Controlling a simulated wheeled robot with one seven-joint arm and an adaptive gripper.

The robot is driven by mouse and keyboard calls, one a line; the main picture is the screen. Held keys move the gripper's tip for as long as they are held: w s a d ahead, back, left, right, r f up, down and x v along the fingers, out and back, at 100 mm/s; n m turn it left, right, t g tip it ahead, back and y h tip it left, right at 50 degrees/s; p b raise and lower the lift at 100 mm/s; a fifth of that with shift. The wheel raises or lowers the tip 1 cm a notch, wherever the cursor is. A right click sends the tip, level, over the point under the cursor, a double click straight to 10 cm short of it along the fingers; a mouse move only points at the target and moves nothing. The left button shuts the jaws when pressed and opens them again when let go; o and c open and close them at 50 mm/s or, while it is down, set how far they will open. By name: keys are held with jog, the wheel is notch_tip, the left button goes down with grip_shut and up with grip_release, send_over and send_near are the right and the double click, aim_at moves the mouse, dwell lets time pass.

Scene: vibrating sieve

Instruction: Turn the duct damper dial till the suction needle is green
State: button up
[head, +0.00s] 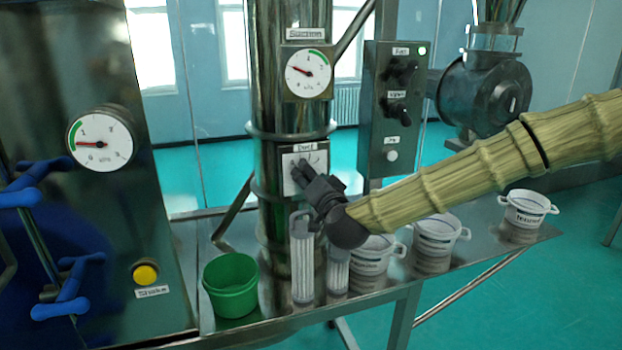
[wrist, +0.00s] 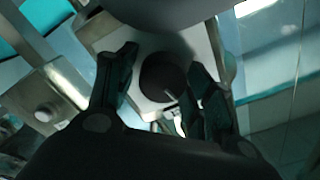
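The round suction gauge (head: 309,72) is on the vertical steel duct under the "Suction" label. Its red needle points to the upper left, outside the green band at the upper right. The duct damper dial is on a white plate (head: 290,178) labelled "Duct", lower on the same duct. In the head view my gripper (head: 303,172) is in front of this plate and hides the dial. In the wrist view the dark round dial (wrist: 163,78) with a light pointer mark lies between the two spread fingers of my gripper (wrist: 162,62). Gaps show beside the dial; contact is not clear.
Another gauge (head: 100,140) is on the left machine.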

dwell(0.3)
jog(key=v, duration=1.2)
jog(key=s+d+f+n+g+h+b, duration=0.1)
jog(key=s+f+g, duration=0.25)
jog(key=f, duration=0.85)
jog(key=s+d+f+n+g, duration=0.15)
jog(key=s+f, duration=0.35)
jog(key=f, duration=0.8)
jog(key=s+d+f+g+h+b, duration=0.1)
jog(key=s+f+g, duration=0.25)
jog(key=f, duration=0.85)
jog(key=s+d+f+g+h, duration=0.1)
jog(key=s+d+f+g, duration=0.2)
jog(key=s+d+f, duration=0.2)
jog(key=s+d+f+n+g+h+b, duration=0.1)
jog(key=s+d+f, duration=0.4)
jog(key=s+f, duration=0.5)
jog(key=s+d+f+n+g+h, duration=0.1)
jog(key=s+d+f+g, duration=0.3)
jog(key=s, duration=0.9)
notch_tip(320, 180, down, 4)
jog(key=shift+s+d+r+g+h, duration=0.2)
jog(key=shift+s+d+g+h, duration=0.15)
jog(key=shift+d, duration=0.35)
